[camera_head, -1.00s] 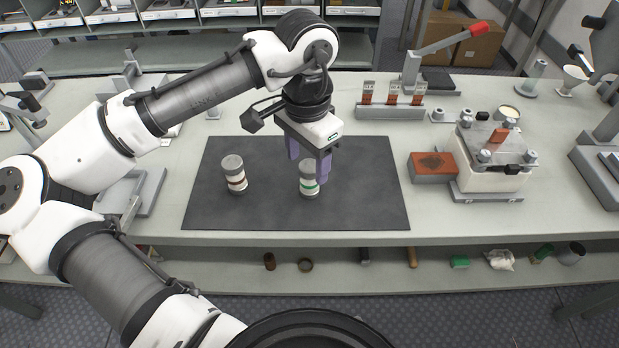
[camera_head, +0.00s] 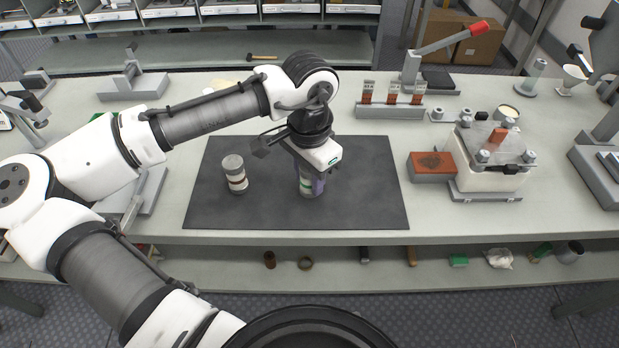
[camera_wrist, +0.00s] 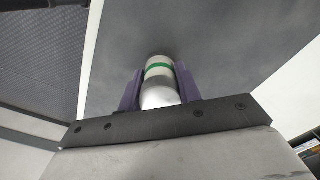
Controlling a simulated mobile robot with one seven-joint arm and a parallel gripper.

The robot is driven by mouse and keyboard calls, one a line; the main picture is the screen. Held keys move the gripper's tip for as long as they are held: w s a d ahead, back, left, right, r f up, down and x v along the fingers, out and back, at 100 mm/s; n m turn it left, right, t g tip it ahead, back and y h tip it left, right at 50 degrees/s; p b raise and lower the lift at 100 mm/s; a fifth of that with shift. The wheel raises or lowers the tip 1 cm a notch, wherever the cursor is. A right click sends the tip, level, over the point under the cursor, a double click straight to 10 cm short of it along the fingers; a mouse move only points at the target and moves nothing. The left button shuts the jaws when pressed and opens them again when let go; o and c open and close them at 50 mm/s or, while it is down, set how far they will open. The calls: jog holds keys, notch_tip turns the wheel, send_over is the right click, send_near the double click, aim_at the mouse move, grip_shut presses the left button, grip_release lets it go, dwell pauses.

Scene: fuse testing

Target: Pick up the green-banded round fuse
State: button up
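The green-banded round fuse (camera_head: 305,183) stands upright on the dark mat (camera_head: 365,205), a white cylinder with a grey cap. My gripper (camera_head: 311,184) is lowered over it from above, and its palm hides the fuse's top in the head view. In the wrist view, my gripper's two purple fingers (camera_wrist: 159,88) stand on either side of the fuse (camera_wrist: 158,72). They are very close to it; I cannot tell whether they touch. The green band and silver cap show between them. A similar fuse with a brown-red band (camera_head: 235,175) stands to the left on the mat.
An orange-brown block (camera_head: 432,167) and a white clamp fixture (camera_head: 490,165) stand right of the mat. A rack with several red-brown pieces (camera_head: 390,111) is behind it. The mat around the two fuses is clear.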

jog(key=c, duration=0.4)
jog(key=shift+r, duration=0.1)
